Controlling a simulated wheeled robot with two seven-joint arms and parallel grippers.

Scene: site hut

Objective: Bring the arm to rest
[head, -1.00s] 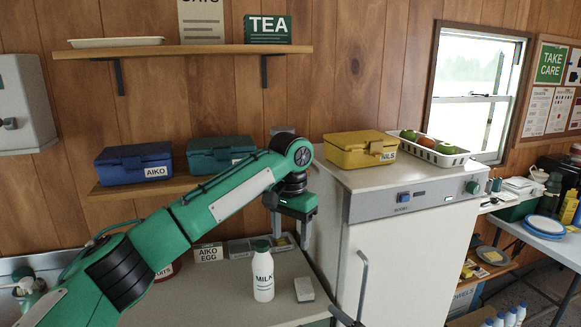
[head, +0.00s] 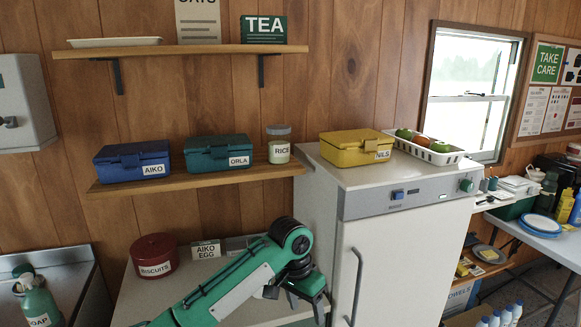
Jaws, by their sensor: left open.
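My left arm comes in from the bottom left, low over the counter (head: 133,290). Its gripper (head: 297,304) is at the lower middle, in front of the white fridge's left side, with its fingers pointing down. The jaws are open and I see nothing held between them; the fingertips are partly cut off or hidden at the lower edge. My right gripper is not in view.
Above, a shelf holds a blue box (head: 133,163), a teal box (head: 217,154) and a rice jar (head: 279,145). The fridge (head: 400,250) with its handle (head: 355,285) is close right.

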